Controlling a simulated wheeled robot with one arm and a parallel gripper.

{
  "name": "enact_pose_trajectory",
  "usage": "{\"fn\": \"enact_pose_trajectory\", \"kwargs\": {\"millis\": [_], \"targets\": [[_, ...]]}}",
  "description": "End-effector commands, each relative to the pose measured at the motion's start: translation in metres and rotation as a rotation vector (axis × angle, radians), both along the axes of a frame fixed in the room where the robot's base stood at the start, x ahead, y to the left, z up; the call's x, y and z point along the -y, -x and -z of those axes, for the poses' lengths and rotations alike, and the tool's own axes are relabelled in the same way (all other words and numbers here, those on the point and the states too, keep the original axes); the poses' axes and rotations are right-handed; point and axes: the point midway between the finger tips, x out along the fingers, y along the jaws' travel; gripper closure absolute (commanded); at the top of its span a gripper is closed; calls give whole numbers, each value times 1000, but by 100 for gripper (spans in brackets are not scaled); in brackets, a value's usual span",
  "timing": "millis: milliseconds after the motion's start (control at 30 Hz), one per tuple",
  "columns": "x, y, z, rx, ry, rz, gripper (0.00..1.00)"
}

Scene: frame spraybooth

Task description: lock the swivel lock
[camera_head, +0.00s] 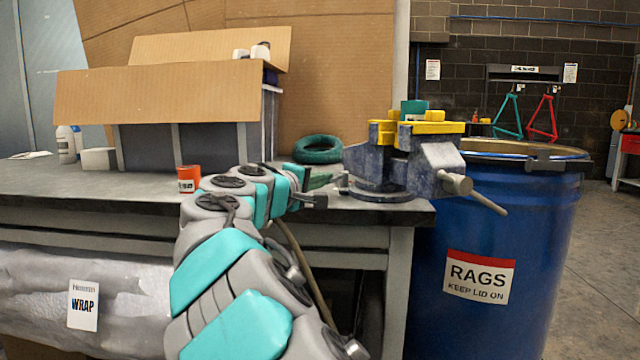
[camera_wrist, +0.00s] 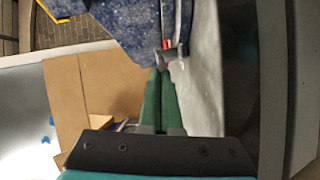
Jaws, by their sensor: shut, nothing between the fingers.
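A blue-grey vise (camera_head: 440,165) with yellow jaw tops stands on a round swivel base (camera_head: 382,192) at the bench's right end. A small grey lever, which looks like the swivel lock (camera_head: 342,181), sticks out on the left of the base. My gripper (camera_head: 328,178) reaches in from the left, its green fingers shut and empty, tips close to the lever. In the wrist view the shut fingers (camera_wrist: 160,78) point at a grey metal end (camera_wrist: 166,59) beside the speckled vise body (camera_wrist: 130,30). I cannot tell whether they touch it.
A teal ring (camera_head: 318,149) lies behind my gripper. An orange can (camera_head: 188,178) and an open cardboard box (camera_head: 165,95) stand to the left on the bench (camera_head: 90,187). The vise handle (camera_head: 488,203) juts right, in front of a blue rags drum (camera_head: 540,230).

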Motion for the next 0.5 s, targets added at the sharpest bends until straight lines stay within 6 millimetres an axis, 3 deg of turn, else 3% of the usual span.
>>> {"fn": "enact_pose_trajectory", "kwargs": {"millis": [500], "targets": [[19, 9, -1, 1, -4, -216, 100]]}}
